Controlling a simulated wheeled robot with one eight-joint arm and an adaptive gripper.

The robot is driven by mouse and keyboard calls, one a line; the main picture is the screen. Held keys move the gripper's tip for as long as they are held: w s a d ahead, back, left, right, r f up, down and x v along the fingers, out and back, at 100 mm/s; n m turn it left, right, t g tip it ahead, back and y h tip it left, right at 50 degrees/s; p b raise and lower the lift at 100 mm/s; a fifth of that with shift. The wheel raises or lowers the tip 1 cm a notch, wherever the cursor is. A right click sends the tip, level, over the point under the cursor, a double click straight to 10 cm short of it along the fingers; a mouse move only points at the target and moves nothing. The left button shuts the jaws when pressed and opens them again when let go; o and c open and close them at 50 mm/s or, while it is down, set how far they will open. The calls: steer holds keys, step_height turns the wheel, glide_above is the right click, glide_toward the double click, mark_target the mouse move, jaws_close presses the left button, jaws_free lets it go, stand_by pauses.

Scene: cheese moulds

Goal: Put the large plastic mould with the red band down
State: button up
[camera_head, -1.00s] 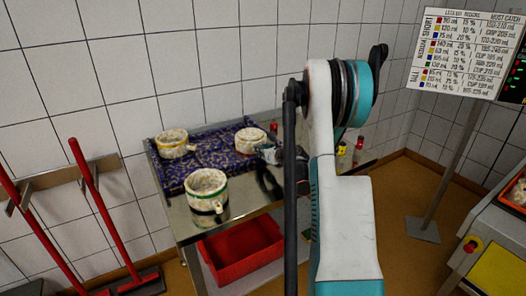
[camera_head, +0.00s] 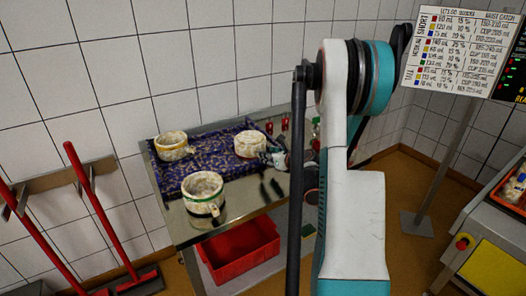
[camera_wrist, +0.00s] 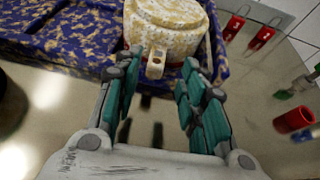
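In the head view my gripper (camera_head: 274,158) is at the mould's right side, partly hidden by my arm.
A mould with a yellow band (camera_head: 173,146) stands on the mat's left part. A mould with a green band (camera_head: 203,192) stands in front on the steel table (camera_head: 240,207). Red-tipped items (camera_wrist: 262,38) and a red cup (camera_wrist: 294,120) lie to the right. A red crate (camera_head: 240,250) sits below.

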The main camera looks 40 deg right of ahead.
steer(key=shift+p+v, duration=0.4)
steer(key=shift+v, duration=1.6)
steer(key=shift+w+a+r, duration=0.1)
